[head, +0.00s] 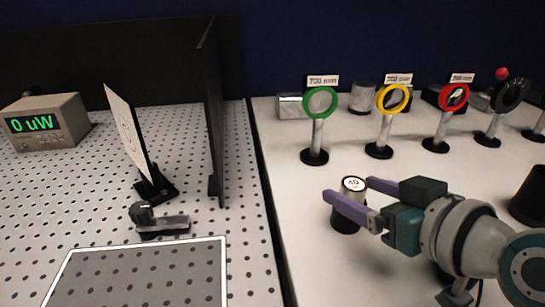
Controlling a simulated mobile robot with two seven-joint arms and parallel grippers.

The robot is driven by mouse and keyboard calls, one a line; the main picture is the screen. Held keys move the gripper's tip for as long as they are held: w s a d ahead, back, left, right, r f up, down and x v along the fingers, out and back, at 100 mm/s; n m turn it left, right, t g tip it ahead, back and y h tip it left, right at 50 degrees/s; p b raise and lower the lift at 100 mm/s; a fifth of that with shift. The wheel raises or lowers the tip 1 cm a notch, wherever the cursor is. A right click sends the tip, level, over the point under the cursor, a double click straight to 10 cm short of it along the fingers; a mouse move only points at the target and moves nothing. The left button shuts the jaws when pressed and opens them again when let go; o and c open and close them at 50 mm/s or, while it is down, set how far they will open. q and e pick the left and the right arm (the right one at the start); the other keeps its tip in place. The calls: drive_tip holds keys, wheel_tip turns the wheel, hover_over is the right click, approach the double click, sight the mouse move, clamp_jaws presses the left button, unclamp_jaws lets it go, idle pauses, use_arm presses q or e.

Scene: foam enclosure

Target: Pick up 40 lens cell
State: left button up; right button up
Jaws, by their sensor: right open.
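The 40 lens cell (347,217) is a dark cylinder with a white top marked 40. It stands upright on the white table right of the breadboard. My right gripper (346,192) comes in from the right with its two purple fingers apart, one on the near side and one on the far side of the cell's upper part. The near finger hides part of the cell. I cannot tell whether the fingers touch it. My left gripper is not in view.
Green (320,103), yellow (392,98) and red (454,97) ring holders stand on posts behind the cell. A dark cone (530,196) is at the right edge. A perforated breadboard (60,210) with a meter (45,122) and upright panels (213,120) lies left.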

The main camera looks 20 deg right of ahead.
drive_tip(key=x, duration=0.4)
drive_tip(key=shift+w+b, duration=0.2)
drive_tip(key=shift+b, duration=0.1)
drive_tip(key=shift+c, duration=0.4)
clamp_jaws()
